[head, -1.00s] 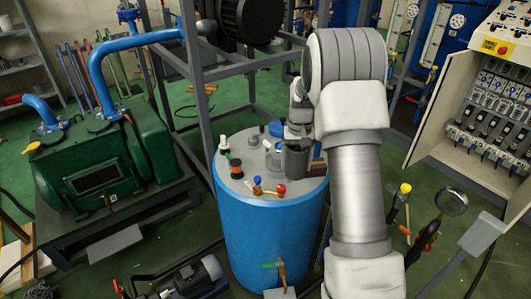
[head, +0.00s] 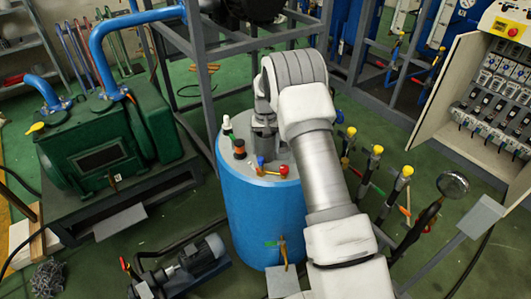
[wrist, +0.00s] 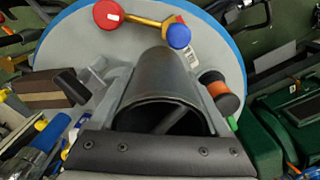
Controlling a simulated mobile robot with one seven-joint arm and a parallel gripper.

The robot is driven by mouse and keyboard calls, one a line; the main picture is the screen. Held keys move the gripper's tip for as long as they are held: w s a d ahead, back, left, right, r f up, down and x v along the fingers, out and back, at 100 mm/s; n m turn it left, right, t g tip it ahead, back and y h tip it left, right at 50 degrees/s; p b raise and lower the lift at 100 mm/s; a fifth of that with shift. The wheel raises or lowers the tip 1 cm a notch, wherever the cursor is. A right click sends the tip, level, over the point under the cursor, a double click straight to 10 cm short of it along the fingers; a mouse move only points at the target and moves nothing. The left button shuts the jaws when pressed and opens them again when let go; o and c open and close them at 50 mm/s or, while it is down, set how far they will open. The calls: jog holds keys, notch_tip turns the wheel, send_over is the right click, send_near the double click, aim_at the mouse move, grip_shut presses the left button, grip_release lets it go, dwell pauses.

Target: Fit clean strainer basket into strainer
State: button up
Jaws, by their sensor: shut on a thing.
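My gripper (head: 264,120) is over the top of the blue drum (head: 265,215), at the lower end of my white arm. It is shut on a dark grey hollow cylinder, taken as the strainer basket (head: 265,141). In the wrist view the basket (wrist: 165,85) stands between my two grey fingers, its open end towards the camera and a bar across its inside. Its far end is hidden, so I cannot tell whether it touches the drum top. I cannot make out the strainer in either view.
On the drum top are a small valve fitting with red (head: 283,170) and blue knobs, an orange-and-black spool (head: 239,148) and a white-capped bottle (head: 227,125). A green pump (head: 105,150) stands left. Yellow-topped tools (head: 403,172) and an open electrical cabinet (head: 500,95) are right.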

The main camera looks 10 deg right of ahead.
aim_at(265, 154)
jog(key=shift+f, duration=1.4)
jog(key=shift+f, duration=0.15)
jog(key=o, duration=1.4)
jog(key=shift+c, duration=0.2)
